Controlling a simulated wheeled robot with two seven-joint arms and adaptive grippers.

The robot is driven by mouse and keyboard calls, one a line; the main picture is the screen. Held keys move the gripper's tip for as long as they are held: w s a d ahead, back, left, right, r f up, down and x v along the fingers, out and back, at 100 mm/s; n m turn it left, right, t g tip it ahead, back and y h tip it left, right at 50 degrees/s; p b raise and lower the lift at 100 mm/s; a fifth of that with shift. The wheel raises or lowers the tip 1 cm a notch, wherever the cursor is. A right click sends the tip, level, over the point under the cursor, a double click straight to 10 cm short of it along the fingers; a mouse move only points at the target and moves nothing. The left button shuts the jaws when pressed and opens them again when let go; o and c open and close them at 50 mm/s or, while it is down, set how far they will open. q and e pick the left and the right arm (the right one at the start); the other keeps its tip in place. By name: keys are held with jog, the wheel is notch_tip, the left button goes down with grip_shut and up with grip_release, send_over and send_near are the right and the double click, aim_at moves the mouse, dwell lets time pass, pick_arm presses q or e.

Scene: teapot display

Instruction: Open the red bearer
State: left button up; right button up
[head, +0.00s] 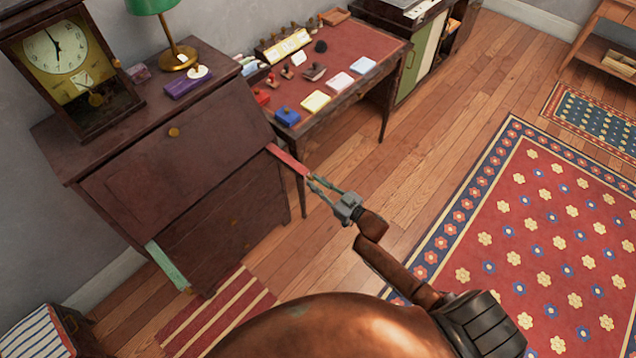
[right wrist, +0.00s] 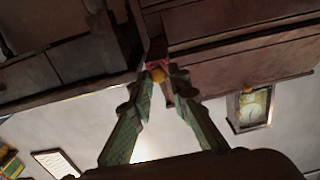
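The red bearer (head: 287,160) is a narrow red bar that sticks out from the right side of the dark wooden desk (head: 200,145). Its end shows in the right wrist view (right wrist: 154,65), with a small yellow knob (right wrist: 157,75) on it. My right gripper (head: 311,181) is at the bearer's outer end. In the right wrist view its green fingers (right wrist: 160,75) come together on the knob. The desk's sloping lid is shut. A green bearer (head: 166,264) sticks out at the desk's left side. My left gripper is not in view.
A clock (head: 70,65) and a green lamp (head: 172,45) stand on the desk. A red-topped table (head: 345,50) with stamps and pads is just behind the red bearer. The wood floor (head: 420,150) to the right is open, with a patterned rug (head: 540,240).

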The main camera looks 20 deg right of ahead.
jog(key=o, duration=0.3)
jog(key=shift+d, duration=0.1)
jog(key=shift+o, duration=0.2)
jog(key=shift+s+d, duration=0.2)
jog(key=shift+s, duration=0.3)
jog(key=v, duration=1.1)
jog(key=shift+s+r, duration=0.1)
